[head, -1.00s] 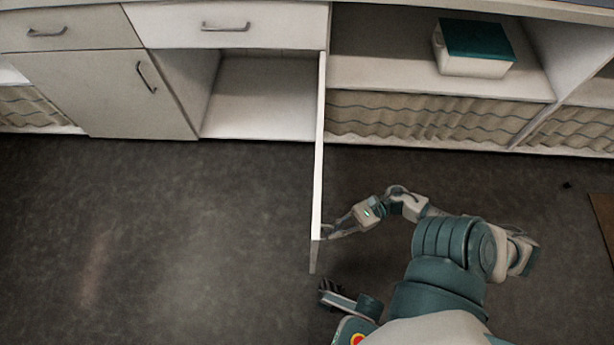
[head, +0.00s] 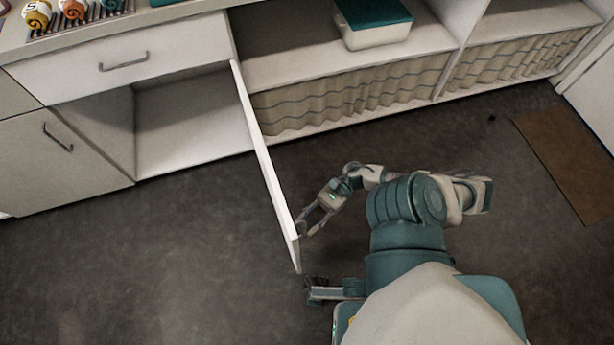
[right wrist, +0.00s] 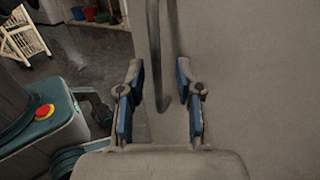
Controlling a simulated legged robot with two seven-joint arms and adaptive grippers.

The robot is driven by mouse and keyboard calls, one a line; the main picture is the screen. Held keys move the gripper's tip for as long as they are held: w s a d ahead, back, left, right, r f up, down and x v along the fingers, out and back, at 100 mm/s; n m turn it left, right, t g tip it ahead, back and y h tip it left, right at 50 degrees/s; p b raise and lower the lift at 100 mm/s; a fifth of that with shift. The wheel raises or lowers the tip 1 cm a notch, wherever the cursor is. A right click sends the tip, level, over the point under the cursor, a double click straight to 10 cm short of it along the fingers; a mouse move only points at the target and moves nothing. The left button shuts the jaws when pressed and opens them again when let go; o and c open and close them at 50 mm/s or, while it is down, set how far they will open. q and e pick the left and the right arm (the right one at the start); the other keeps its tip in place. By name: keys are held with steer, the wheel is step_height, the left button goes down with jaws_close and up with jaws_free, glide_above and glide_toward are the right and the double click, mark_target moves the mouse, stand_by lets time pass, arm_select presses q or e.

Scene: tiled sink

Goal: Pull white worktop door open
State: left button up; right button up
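The white worktop door (head: 268,170) stands wide open in the head view, seen nearly edge-on and jutting out from the cabinet front. The open compartment (head: 190,118) behind it looks empty. My right gripper (head: 304,228) is at the door's free end, on its right side. In the right wrist view the door's pale face (right wrist: 255,70) fills the right side. The grey bar handle (right wrist: 156,55) runs down between the spread blue-padded fingers of my right gripper (right wrist: 160,103). The fingers show gaps to the handle on both sides.
A closed drawer (head: 125,62) is above the compartment, and a closed cabinet door (head: 75,155) is to its left. A teal-lidded box (head: 375,22) sits on the right shelf. Dark floor (head: 150,260) left of the open door is clear. A brown mat (head: 575,165) lies at right.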

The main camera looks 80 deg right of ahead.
steer(key=v, duration=1.2)
stand_by(0.3)
